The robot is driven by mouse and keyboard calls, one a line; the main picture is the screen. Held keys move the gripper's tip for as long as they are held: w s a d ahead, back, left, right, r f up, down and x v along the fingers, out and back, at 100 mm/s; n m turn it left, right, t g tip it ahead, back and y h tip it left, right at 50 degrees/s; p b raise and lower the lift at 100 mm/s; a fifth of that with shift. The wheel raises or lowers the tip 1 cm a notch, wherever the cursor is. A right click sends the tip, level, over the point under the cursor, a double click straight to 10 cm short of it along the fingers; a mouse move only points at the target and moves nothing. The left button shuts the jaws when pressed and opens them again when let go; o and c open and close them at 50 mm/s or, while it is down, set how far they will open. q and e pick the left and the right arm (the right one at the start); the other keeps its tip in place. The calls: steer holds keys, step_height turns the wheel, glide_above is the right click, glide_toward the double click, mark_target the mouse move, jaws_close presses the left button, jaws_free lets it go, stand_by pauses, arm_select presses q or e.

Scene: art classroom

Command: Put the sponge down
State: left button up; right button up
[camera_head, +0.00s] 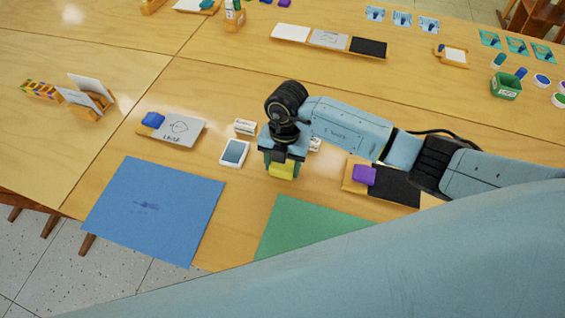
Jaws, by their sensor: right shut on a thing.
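My right gripper (282,166) reaches in from the right and points down over the middle of the table. I cannot tell whether the sponge touches the table. The sponge is above the far edge of a green sheet (300,228) and to the right of a small blue-and-white pad (235,152). My left gripper is out of view.
A blue sheet (150,210) lies at front left. A tray with a drawing (185,132) holds a blue block (153,119). A purple block (364,175) sits by a black panel (396,188) on the right. White boxes stand close by the gripper. My own arm covers the lower right.

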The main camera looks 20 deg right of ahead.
steer(key=o, duration=1)
steer(key=shift+f, duration=0.1)
steer(key=shift+c, duration=0.2)
steer(key=shift+r, duration=0.45)
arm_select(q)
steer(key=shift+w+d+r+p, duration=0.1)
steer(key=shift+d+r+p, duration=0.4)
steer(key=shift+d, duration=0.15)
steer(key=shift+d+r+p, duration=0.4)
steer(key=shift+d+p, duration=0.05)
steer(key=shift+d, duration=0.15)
arm_select(e)
step_height(320, 180, up, 11)
steer(key=w+d, duration=0.1)
steer(key=shift+w+r, duration=0.15)
steer(key=shift+w, duration=0.1)
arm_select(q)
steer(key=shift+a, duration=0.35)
arm_select(e)
steer(key=shift+s, duration=0.1)
